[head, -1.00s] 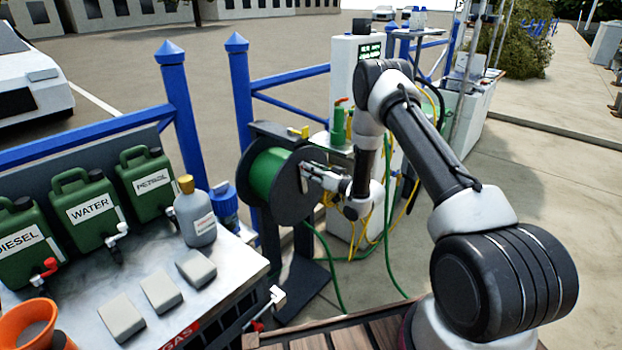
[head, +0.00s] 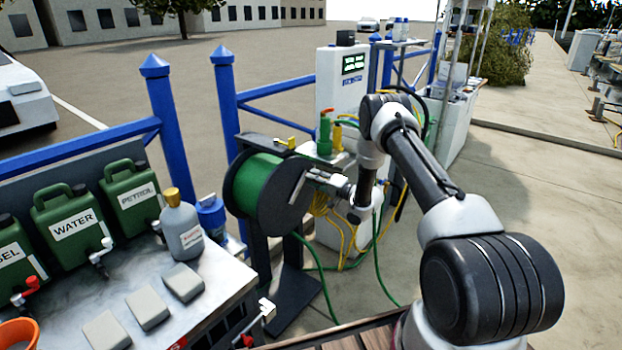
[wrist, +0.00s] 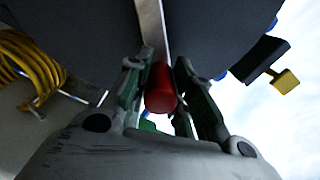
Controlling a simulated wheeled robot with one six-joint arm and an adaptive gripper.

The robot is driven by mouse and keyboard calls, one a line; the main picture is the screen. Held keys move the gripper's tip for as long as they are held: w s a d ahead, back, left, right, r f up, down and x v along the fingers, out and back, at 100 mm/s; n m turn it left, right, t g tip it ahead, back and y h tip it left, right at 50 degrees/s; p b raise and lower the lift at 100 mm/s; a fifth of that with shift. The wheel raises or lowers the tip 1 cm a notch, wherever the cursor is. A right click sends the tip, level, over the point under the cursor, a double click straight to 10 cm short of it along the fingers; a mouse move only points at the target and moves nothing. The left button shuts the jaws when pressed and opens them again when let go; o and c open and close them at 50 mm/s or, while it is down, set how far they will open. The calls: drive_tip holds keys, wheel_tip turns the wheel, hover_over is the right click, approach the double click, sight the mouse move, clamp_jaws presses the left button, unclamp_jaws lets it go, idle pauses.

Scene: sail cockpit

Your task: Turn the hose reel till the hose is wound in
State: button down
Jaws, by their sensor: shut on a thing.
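The hose reel has a green drum of hose (head: 250,180) between dark discs and stands on a dark post by the blue fence. A flat metal crank arm (head: 298,188) crosses its near disc (head: 278,208). In the wrist view, the crank's red knob (wrist: 161,90) sits between the fingers of my gripper (wrist: 158,72), which is shut on it. In the head view, my gripper (head: 318,180) is at the reel's right face; the knob is hidden there. Loose green hose (head: 325,285) hangs from the reel to the ground and rises again at right.
A metal counter (head: 225,285) with green jugs (head: 70,215) and a grey bottle (head: 182,230) is at left. A white service pedestal (head: 340,85) stands behind my gripper, with yellow cable (head: 350,235) below. Open paving lies to the right.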

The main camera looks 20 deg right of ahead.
sight(308, 191)
drive_tip(key=f+m, duration=0.1)
drive_tip(key=w+d+f+m, duration=0.1)
drive_tip(key=m, duration=0.1)
drive_tip(key=d+f+m, duration=0.1)
drive_tip(key=f, duration=0.1)
drive_tip(key=shift+w+m, duration=0.15)
drive_tip(key=shift+m, duration=0.15)
drive_tip(key=f+m, duration=0.4)
drive_tip(key=shift+w+d+f+m, duration=0.15)
drive_tip(key=shift+d+m, duration=0.1)
drive_tip(key=shift+m, duration=0.05)
drive_tip(key=shift+a+f, duration=0.1)
drive_tip(key=shift+f, duration=0.6)
drive_tip(key=c, duration=1.2)
unclamp_jaws()
drive_tip(key=v, duration=1.2)
